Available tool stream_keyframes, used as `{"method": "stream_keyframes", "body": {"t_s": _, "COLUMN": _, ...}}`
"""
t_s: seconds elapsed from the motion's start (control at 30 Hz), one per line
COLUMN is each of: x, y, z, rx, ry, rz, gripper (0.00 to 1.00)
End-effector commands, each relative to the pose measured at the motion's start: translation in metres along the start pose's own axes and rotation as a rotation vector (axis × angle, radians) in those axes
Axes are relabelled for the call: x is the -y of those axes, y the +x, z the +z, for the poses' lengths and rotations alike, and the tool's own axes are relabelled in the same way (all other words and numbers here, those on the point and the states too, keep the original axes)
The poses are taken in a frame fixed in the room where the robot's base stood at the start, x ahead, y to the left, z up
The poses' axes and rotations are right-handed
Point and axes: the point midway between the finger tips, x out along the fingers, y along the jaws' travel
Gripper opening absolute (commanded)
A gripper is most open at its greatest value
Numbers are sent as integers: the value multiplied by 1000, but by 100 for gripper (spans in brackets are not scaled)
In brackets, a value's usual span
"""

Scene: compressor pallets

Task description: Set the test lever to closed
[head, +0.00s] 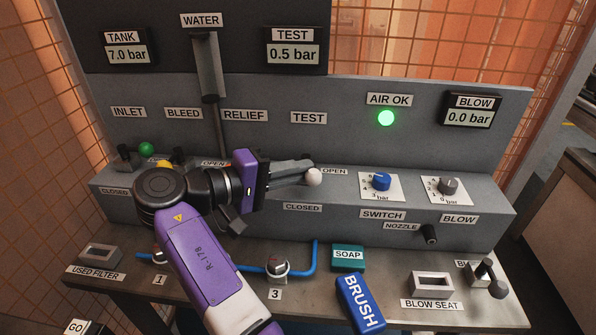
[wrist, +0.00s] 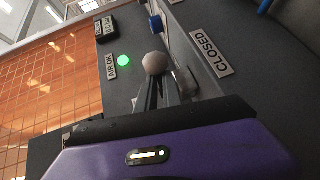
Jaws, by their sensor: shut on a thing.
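The test lever's pale round knob (head: 314,177) is at the end of my gripper (head: 295,172), below the TEST label (head: 308,118). It sits between the OPEN label (head: 334,171) and the CLOSED label (head: 302,207), nearer OPEN. In the wrist view the knob (wrist: 154,63) shows at the fingertips, with the CLOSED label (wrist: 211,53) to its right. My gripper is shut on the test lever. The lever's shaft and base are mostly hidden by the fingers. The TEST display (head: 293,53) reads 0.5 bar.
To the right are a blue dial (head: 381,181) and a grey dial (head: 448,187). A nozzle (head: 430,233) sticks out below them. A soap block (head: 348,258) and brush (head: 360,302) lie on the bench. The AIR OK lamp (head: 386,118) glows green.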

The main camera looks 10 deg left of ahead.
Motion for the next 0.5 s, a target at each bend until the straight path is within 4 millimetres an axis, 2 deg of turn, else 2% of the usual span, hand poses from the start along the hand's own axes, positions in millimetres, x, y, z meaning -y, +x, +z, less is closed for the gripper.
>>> {"method": "stream_keyframes", "body": {"t_s": 0.03, "x": 4, "y": 4, "z": 6, "rx": 24, "ry": -3, "rz": -4, "gripper": 0}}
{"method": "stream_keyframes", "body": {"t_s": 0.17, "x": 4, "y": 3, "z": 6, "rx": 24, "ry": -4, "rz": -4, "gripper": 0}}
{"method": "stream_keyframes", "body": {"t_s": 0.2, "x": 4, "y": 3, "z": 6, "rx": 23, "ry": -4, "rz": -4, "gripper": 16}}
{"method": "stream_keyframes", "body": {"t_s": 0.3, "x": 4, "y": 3, "z": 6, "rx": 22, "ry": -4, "rz": -4, "gripper": 32}}
{"method": "stream_keyframes", "body": {"t_s": 0.5, "x": 2, "y": 1, "z": 4, "rx": 16, "ry": -3, "rz": -3, "gripper": 32}}
